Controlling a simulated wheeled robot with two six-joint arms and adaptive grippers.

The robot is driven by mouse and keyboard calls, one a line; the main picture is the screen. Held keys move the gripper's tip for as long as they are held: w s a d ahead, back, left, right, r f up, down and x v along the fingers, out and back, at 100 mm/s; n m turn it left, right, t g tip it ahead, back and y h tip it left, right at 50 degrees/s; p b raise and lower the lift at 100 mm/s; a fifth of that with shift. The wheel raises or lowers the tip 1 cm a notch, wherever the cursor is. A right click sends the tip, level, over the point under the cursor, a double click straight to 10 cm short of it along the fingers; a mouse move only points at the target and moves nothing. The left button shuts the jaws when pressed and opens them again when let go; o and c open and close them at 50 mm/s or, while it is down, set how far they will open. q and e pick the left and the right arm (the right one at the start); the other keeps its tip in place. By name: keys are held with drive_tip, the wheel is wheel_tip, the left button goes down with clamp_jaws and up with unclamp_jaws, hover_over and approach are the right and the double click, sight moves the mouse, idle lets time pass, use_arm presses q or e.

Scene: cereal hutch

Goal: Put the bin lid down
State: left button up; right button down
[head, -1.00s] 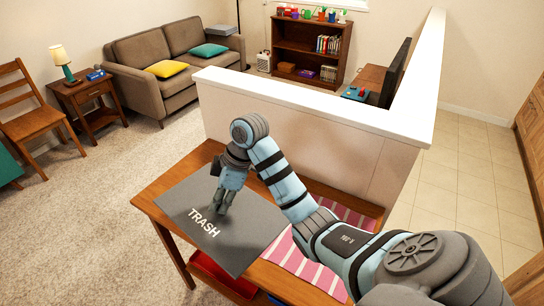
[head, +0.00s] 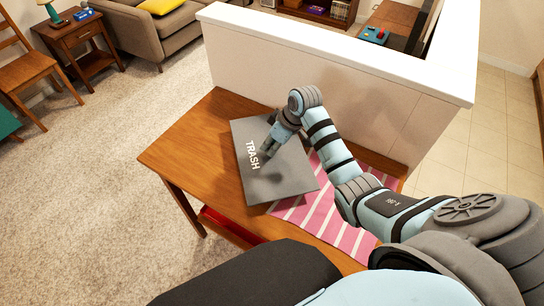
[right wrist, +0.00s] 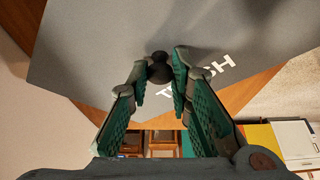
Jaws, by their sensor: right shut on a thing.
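The bin lid (head: 285,180) is a flat grey panel with TRASH in white letters. In the head view it is over the wooden table (head: 200,130), its right part over a pink striped mat (head: 345,225). I cannot tell for sure whether it touches the table or is slightly above. My right gripper (head: 268,154) is at the lid's upper face, shut on its dark knob. In the right wrist view the knob (right wrist: 159,68) sits between the fingertips (right wrist: 161,62), with the lid (right wrist: 90,50) behind it. My left gripper is not in view.
A white-topped low wall (head: 340,50) stands right behind the table. The table's left part is bare. A red object (head: 230,225) shows under the table. A side table (head: 85,45), a chair (head: 40,65) and a sofa (head: 150,35) stand farther left on carpet.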

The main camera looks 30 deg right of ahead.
drive_tip(key=shift+s+f+b, duration=0.1)
drive_tip(key=shift+f+b, duration=0.4)
drive_tip(key=shift+f, duration=1.9)
drive_tip(key=shift+f, duration=0.1)
drive_tip(key=c, duration=1.9)
unclamp_jaws()
drive_tip(key=shift+f, duration=0.1)
drive_tip(key=o, duration=0.4)
drive_tip(key=shift+o, duration=0.2)
